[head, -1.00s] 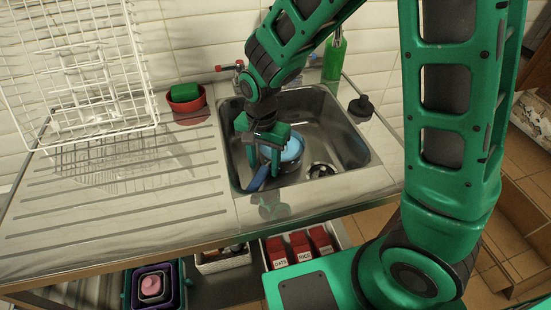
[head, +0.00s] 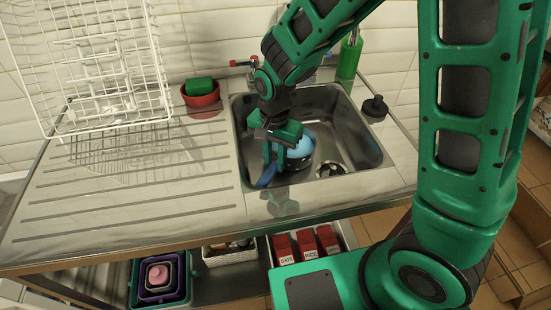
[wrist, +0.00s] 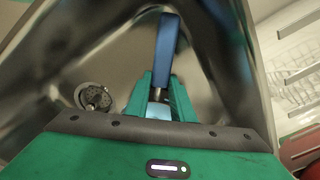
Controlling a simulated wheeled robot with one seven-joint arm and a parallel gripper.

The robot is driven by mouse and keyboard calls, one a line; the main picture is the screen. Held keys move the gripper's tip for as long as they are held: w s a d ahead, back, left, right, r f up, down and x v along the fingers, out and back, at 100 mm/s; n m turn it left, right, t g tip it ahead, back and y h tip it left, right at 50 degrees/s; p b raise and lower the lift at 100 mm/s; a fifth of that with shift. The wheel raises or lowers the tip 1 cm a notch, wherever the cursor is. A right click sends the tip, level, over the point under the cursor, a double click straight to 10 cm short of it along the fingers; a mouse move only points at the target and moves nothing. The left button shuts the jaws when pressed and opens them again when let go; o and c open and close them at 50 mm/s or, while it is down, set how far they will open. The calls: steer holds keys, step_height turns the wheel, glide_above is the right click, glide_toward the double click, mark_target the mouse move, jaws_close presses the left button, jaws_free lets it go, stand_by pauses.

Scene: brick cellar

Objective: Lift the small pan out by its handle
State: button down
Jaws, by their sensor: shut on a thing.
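The small pan (head: 302,148) has a light blue inside and lies in the steel sink (head: 362,143), left of the drain. Its dark blue handle (head: 267,177) points toward the front left; it also shows in the wrist view (wrist: 167,48). My gripper (head: 273,160) reaches down into the sink and is shut on the handle. In the wrist view my green fingers (wrist: 160,97) are on either side of the handle's metal part. My gripper hides part of the pan in the head view. I cannot tell whether the pan touches the sink floor.
The drain (head: 331,170) is right of the pan. A red bowl with a green sponge (head: 200,87), a tap, a green bottle (head: 349,58) and a dark plunger-like thing (head: 375,106) stand around the sink. A white rack (head: 95,70) is on the left. The ribbed drainboard (head: 150,180) is mostly clear.

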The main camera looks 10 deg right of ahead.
step_height(320, 180, up, 10)
steer(key=shift+f, duration=0.15)
stand_by(0.9)
steer(key=shift+r, duration=0.2)
stand_by(0.5)
step_height(320, 180, up, 11)
steer(key=shift+f, duration=0.2)
stand_by(1.9)
